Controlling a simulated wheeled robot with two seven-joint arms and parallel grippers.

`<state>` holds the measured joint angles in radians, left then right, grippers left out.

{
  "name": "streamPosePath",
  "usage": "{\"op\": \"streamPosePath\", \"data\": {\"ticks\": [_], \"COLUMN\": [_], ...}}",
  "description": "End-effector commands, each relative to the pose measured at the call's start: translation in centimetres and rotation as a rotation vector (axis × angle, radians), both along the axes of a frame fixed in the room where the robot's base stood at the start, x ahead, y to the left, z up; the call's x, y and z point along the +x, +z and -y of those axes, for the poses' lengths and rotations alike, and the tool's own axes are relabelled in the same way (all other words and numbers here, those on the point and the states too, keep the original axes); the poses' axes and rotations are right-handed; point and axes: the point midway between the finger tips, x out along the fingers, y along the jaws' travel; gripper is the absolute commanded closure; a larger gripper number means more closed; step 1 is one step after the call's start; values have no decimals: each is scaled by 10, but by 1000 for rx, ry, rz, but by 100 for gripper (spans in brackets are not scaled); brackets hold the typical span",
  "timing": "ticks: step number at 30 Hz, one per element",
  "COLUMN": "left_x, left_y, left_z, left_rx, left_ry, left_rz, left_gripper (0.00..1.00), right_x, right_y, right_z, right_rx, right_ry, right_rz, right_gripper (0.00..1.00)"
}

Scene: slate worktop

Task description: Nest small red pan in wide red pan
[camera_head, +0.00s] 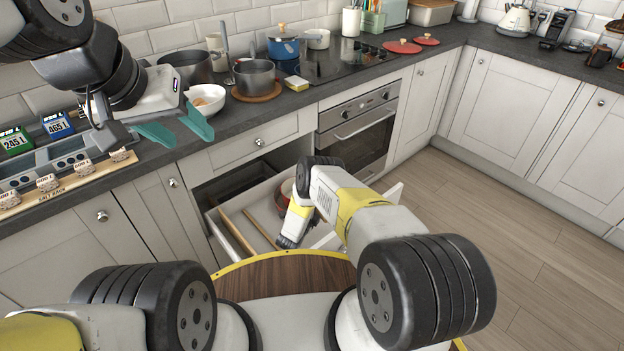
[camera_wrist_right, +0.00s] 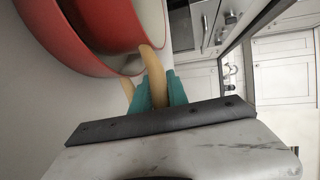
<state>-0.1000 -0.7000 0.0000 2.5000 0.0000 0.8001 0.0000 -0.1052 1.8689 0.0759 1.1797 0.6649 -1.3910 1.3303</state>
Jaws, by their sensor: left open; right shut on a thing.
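My right gripper (camera_wrist_right: 158,90) is shut on the tan handle of the small red pan (camera_wrist_right: 112,22), seen in the right wrist view. The wide red pan (camera_wrist_right: 45,45) shows below and around it, with a pale inside and a second tan handle (camera_wrist_right: 127,88) behind the held one. The small pan overlaps the wide one; I cannot tell if it rests inside or hangs above. In the head view a bit of red pan (camera_head: 286,190) shows in the open drawer, mostly hidden by my right arm. My left gripper (camera_head: 177,129) is open and empty by the worktop edge.
The open drawer (camera_head: 233,235) has wooden dividers and sits left of the oven (camera_head: 358,130). A white bowl (camera_head: 207,99), a grey pot (camera_head: 254,77) on a wooden trivet and a spice rack (camera_head: 70,181) stand on the worktop. The floor at right is clear.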

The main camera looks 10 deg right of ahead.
Motion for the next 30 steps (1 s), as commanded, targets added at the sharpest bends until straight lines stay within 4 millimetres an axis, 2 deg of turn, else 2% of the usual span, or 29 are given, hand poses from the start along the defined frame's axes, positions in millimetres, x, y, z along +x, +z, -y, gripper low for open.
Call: {"op": "streamPosePath", "data": {"ticks": [14, 15, 18, 30], "left_x": [0, 0, 0, 0], "left_y": [0, 0, 0, 0], "left_z": [0, 0, 0, 0], "left_rx": [0, 0, 0, 0], "left_ry": [0, 0, 0, 0], "left_rz": [0, 0, 0, 0], "left_gripper": [50, 50, 50, 50], "right_x": [0, 0, 0, -2], "right_y": [-7, -7, -7, -9], "right_z": [0, 0, 0, 0], "right_rx": [1, 1, 2, 2], "right_ry": [0, 0, 0, -1], "right_rz": [0, 0, -1, -6], "right_gripper": [100, 72, 55, 55]}}
